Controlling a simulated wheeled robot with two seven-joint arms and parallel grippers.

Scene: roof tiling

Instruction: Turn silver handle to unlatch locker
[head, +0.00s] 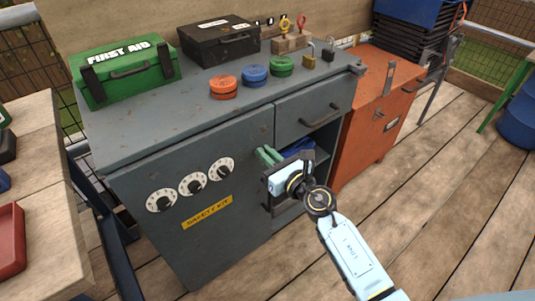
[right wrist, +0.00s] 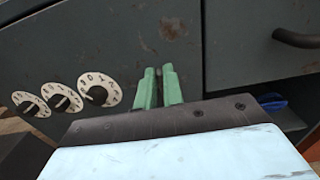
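The grey locker (head: 220,245) has a closed front door with three white dials (head: 192,184) and a yellow "SAFETY KIT" label (head: 207,212). My right gripper (head: 269,156) is at the right edge of this door. Its two green fingers (right wrist: 160,88) point at the door with a narrow gap between them. I cannot tell whether they hold anything. A small grey-green piece (head: 263,129) shows just above the fingers and may be part of the handle. No silver handle is clearly visible on this door. My left gripper is not in view.
A drawer (head: 312,112) with a dark handle sits above an open compartment holding something blue (head: 298,147). A first aid box (head: 125,70), a black case (head: 220,42), coloured discs (head: 255,76) and padlocks stand on top. An orange cabinet (head: 360,150) stands right. The floor in front is clear.

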